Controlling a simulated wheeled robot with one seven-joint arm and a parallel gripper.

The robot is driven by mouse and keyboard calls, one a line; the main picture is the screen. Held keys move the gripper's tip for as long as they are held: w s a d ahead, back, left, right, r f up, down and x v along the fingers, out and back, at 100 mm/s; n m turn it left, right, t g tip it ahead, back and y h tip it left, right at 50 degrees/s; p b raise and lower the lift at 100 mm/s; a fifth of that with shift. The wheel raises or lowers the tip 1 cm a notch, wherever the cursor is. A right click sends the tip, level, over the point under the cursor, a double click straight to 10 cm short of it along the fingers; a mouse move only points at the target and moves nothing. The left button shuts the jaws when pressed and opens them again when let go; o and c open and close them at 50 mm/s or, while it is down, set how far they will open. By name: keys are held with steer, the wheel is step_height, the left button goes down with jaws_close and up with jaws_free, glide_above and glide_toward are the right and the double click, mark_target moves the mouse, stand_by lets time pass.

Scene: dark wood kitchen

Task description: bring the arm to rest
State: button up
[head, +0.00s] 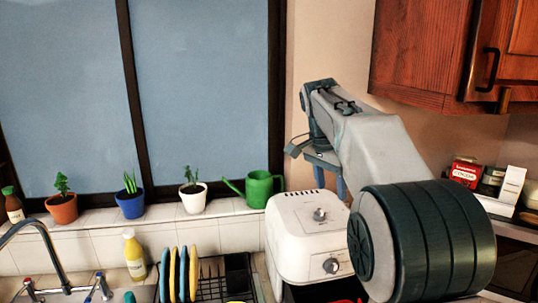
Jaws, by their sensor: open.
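My arm (375,150) reaches up from the lower right, with its large dark round joint in front at the right. My gripper (329,180) hangs from the wrist, pointing down. Its blue fingers are apart and I see nothing between them. In the picture it is just above and behind the top of a white appliance with two dials (300,225). I cannot tell whether the fingers touch it. The far side of the gripper is partly hidden by the arm.
A green watering can (260,188) and potted plants (193,195) line the windowsill to the left. A dish rack with plates (215,278), a yellow bottle (134,257) and a faucet (45,240) are below. A wooden cabinet (440,50) hangs upper right; boxes (465,172) stand under it.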

steer(key=s+f+n, duration=0.3)
steer(key=s+f, duration=0.3)
steer(key=s, duration=0.3)
steer(key=s+f+n+t+y+b, duration=0.1)
steer(key=s+f+n, duration=0.3)
steer(key=s, duration=0.5)
steer(key=s+f+n+t+y+b, duration=0.1)
steer(key=s+f+n, duration=0.3)
steer(key=s+f, duration=0.4)
steer(key=shift+s, duration=0.7)
